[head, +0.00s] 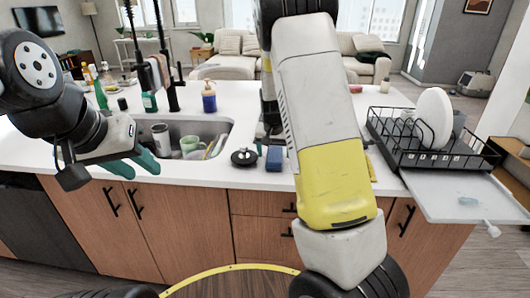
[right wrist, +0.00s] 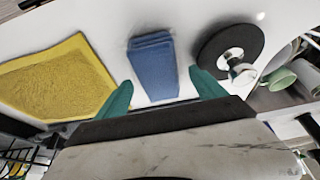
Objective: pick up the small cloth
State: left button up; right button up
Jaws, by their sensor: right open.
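A blue folded cloth-like piece (right wrist: 153,66) lies on the white counter, between and beyond the fingertips of my right gripper (right wrist: 163,88). It also shows in the head view (head: 274,159), just left of my right arm. A flat yellow cloth (right wrist: 55,80) lies left of it in the right wrist view, and a sliver of it (head: 370,167) shows in the head view. My right gripper is open with nothing between its teal fingers; in the head view my arm hides it. My left gripper (head: 134,164) is open and empty at the counter's front edge, near the sink.
A black round sink stopper (right wrist: 228,55) lies right of the blue piece. The sink (head: 185,135) holds a cup and a green mug. A soap bottle (head: 209,97) stands behind it. A black dish rack (head: 430,145) with plates stands at the right.

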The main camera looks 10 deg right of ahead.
jog(key=shift+x, duration=1.1)
jog(key=c, duration=1.5)
jog(key=shift+o, duration=0.2)
jog(key=shift+r, duration=0.45)
jog(key=r, duration=0.3)
jog(key=shift+s+d, duration=0.25)
jog(key=shift+d, duration=0.05)
jog(key=s+d, duration=0.7)
jog(key=s+d+r, duration=0.1)
jog(key=s+d, duration=0.2)
jog(key=s, duration=0.1)
jog(key=shift+s+d, duration=0.1)
jog(key=shift+d, duration=0.15)
